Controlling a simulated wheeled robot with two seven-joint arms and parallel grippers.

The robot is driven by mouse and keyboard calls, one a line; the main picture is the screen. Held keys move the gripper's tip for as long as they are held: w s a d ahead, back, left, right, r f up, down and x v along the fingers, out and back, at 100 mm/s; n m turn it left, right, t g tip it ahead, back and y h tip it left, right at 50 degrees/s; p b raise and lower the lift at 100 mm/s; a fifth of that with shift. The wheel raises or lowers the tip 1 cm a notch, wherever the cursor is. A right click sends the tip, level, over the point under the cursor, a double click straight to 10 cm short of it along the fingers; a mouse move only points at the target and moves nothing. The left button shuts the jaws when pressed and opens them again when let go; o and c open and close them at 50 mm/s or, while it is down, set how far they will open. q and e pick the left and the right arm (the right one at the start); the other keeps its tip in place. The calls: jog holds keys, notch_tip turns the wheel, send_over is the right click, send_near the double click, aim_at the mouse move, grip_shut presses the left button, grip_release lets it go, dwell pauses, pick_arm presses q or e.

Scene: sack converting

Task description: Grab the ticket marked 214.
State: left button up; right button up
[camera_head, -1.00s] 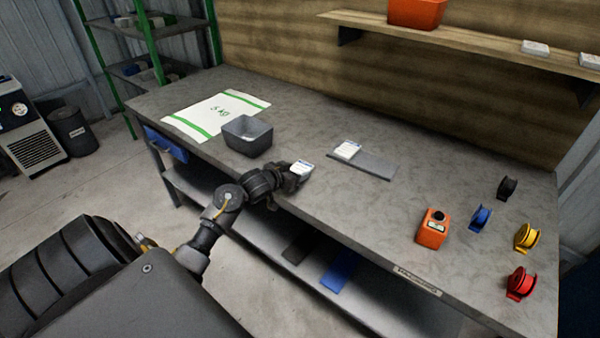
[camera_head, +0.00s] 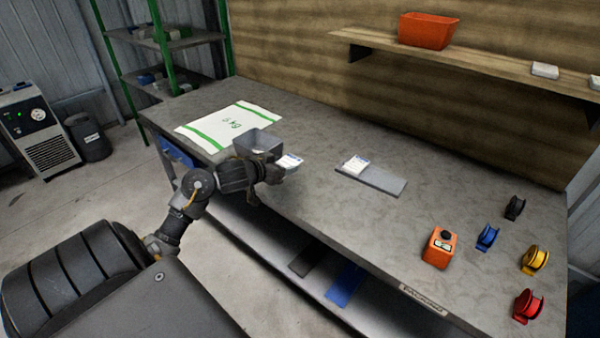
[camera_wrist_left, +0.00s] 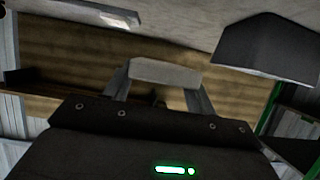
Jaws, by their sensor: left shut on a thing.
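My left gripper (camera_head: 279,171) is shut on a white ticket (camera_head: 290,160) with blue print and holds it by the right side of the grey bin (camera_head: 259,141). In the left wrist view the held ticket (camera_wrist_left: 165,72) is a pale block between my two fingers. Its number cannot be read. Another white ticket or small stack (camera_head: 356,163) lies on the left end of a grey board (camera_head: 385,180); its number is also too small to read. My right gripper is not in view.
A white sack (camera_head: 228,124) with green stripes lies left of the bin. An orange device (camera_head: 439,247) and several colored tape rolls (camera_head: 486,236) stand at the right of the grey bench. A shelf with an orange bin (camera_head: 427,31) hangs above.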

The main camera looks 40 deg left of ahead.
pick_arm(q)
jog(key=s+a+r, duration=0.3)
jog(key=s, duration=0.3)
jog(key=shift+a, duration=0.3)
